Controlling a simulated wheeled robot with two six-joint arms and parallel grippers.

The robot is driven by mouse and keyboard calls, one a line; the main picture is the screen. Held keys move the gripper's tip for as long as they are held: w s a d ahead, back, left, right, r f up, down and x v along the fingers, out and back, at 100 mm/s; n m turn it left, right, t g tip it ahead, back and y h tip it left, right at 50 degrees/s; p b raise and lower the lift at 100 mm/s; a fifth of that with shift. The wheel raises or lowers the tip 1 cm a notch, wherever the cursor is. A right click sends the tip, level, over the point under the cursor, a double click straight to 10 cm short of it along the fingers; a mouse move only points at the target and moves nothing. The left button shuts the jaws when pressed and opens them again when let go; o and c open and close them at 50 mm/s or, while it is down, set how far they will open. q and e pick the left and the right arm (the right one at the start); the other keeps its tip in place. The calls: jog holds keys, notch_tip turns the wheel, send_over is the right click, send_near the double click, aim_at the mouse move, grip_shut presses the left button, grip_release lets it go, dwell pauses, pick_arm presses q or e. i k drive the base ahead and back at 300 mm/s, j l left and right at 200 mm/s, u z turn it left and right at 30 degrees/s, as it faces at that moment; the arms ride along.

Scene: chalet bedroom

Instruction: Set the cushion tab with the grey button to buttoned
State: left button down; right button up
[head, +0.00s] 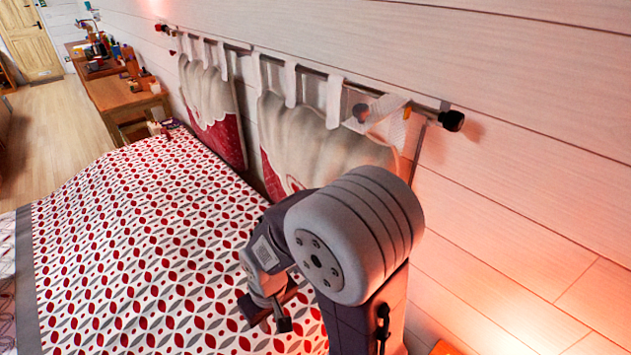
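Two headboard cushions hang by white tabs from a dark rod (310,70) on the wall. The nearer cushion (310,135) is cream above and red below; my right arm covers its lower right part. Its rightmost tab (390,106) flares out sideways at the rod, unlike the flatter hanging tabs (334,102). A small round greyish-brown button (361,112) shows beside this tab; I cannot tell whether it is fastened. My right gripper (267,314) points down over the bed, its fingers apart and empty, well below and left of the tab. My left gripper is out of view.
The bed (140,240) with a red, grey and white patterned cover fills the lower left. The farther cushion (212,105) hangs to the left. A black rod end (451,120) sticks out at the right. A cluttered wooden desk (120,92) stands beyond the bed.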

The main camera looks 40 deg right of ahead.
aim_at(376, 105)
jog(key=k+j+z, duration=0.1)
jog(key=j+z, duration=0.15)
jog(key=z, duration=0.25)
jog(key=k+j+z, duration=0.1)
jog(key=z, duration=0.4)
jog(key=k+j+z, duration=0.15)
jog(key=z, duration=0.35)
jog(key=k+j+z, duration=0.15)
jog(key=z, duration=0.35)
jog(key=i+l+z, duration=0.1)
jog(key=l+z, duration=0.2)
